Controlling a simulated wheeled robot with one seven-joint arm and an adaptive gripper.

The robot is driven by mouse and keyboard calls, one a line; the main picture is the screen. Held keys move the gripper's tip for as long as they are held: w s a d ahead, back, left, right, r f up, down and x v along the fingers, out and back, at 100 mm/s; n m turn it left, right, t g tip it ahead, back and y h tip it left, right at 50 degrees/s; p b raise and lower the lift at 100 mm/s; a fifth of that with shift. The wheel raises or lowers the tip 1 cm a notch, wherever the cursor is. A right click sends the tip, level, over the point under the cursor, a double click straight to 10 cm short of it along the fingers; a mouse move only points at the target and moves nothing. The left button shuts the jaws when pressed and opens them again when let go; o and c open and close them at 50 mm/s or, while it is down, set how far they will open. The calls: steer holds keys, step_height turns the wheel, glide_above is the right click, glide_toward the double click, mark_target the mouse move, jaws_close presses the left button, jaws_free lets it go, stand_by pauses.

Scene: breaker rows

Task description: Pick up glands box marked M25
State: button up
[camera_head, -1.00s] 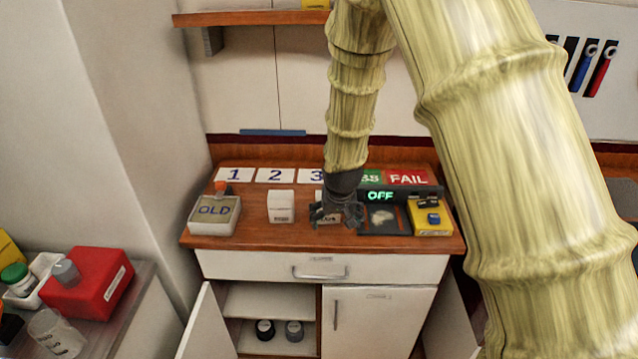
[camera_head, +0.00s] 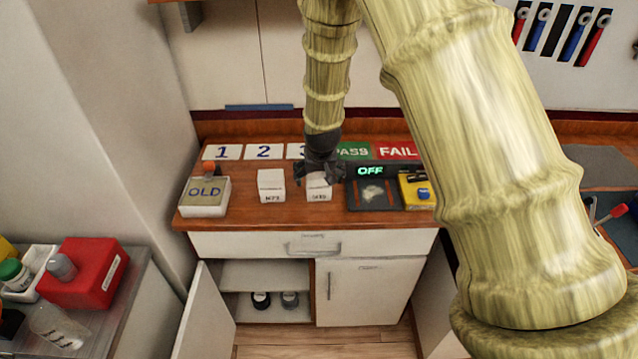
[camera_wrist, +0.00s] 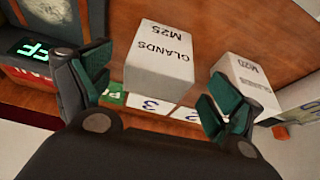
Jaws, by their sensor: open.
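The white glands box marked M25 (camera_wrist: 160,57) stands on the wooden counter; its "GLANDS M25" lettering is upside down in the wrist view. In the head view it is the right of two white boxes (camera_head: 318,190), its top partly hidden by my gripper (camera_head: 320,172). In the wrist view my gripper (camera_wrist: 160,88) is open and empty, with the M25 box showing between and beyond its two fingers. I cannot tell how high the fingers are above the box. A second white box marked M20 (camera_wrist: 248,85) stands beside it, left in the head view (camera_head: 271,186).
An OLD box (camera_head: 205,194) stands at the counter's left end. A device with an OFF display (camera_head: 370,185) and a yellow unit (camera_head: 416,192) stand close right of the M25 box. Number cards and PASS and FAIL cards lie behind. A cabinet door (camera_head: 205,312) hangs open below.

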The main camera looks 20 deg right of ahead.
steer(key=shift+p+x, duration=1.25)
steer(key=shift+x, duration=0.35)
steer(key=shift+p+x, duration=0.35)
steer(key=shift+x, duration=0.75)
steer(key=shift+r, duration=0.1)
steer(key=c, duration=1.2)
